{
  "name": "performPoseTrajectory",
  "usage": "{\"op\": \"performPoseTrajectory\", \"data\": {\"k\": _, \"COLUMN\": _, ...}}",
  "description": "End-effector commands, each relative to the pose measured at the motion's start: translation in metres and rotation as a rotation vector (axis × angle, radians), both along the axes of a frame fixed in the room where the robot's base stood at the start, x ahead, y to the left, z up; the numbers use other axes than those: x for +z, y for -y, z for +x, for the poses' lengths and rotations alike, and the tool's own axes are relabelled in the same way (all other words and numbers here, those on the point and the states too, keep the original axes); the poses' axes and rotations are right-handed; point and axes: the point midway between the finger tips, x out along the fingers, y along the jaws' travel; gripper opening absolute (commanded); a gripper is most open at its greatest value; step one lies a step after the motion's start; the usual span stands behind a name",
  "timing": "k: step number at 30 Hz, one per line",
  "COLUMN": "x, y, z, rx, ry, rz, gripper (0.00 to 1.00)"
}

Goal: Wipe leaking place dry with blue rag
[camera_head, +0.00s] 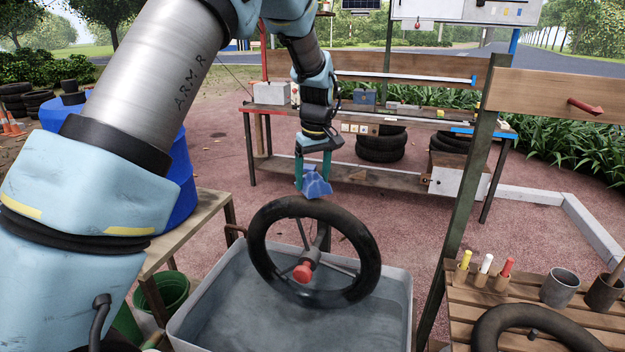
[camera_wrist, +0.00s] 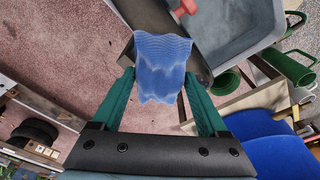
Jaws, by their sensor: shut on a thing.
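My gripper (camera_head: 312,181) points down and is shut on the blue rag (camera_head: 317,188), with its teal fingers on either side. The rag also shows bunched between the fingertips in the wrist view (camera_wrist: 162,72). The rag is at the top of the dark wheel (camera_head: 357,246); whether it touches the tyre I cannot tell. The wheel stands upright in a grey tub (camera_head: 405,310) of water, with a red piece (camera_head: 302,272) at its hub. I cannot make out the leaking place on the tyre.
A slatted table (camera_head: 540,318) at the right holds coloured markers, a grey cup (camera_head: 559,288) and another tyre (camera_head: 530,322). A workbench (camera_head: 350,172) is behind. A blue barrel (camera_head: 182,165) and green bucket (camera_head: 172,290) are at the left.

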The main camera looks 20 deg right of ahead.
Motion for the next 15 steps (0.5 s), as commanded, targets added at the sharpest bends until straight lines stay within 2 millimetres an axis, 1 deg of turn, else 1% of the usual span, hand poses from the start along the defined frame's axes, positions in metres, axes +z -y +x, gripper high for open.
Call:
{"op": "performPoseTrajectory", "data": {"k": 1, "x": 0.009, "y": 0.000, "z": 0.000, "rx": 0.000, "ry": 0.001, "rz": -0.001, "gripper": 0.32}}
{"op": "performPoseTrajectory", "data": {"k": 3, "x": 0.015, "y": 0.000, "z": 0.000, "rx": 0.000, "ry": 0.002, "rz": -0.002, "gripper": 0.32}}
{"op": "performPoseTrajectory", "data": {"k": 15, "x": 0.047, "y": 0.000, "z": 0.000, "rx": 0.000, "ry": 0.001, "rz": -0.001, "gripper": 0.32}}
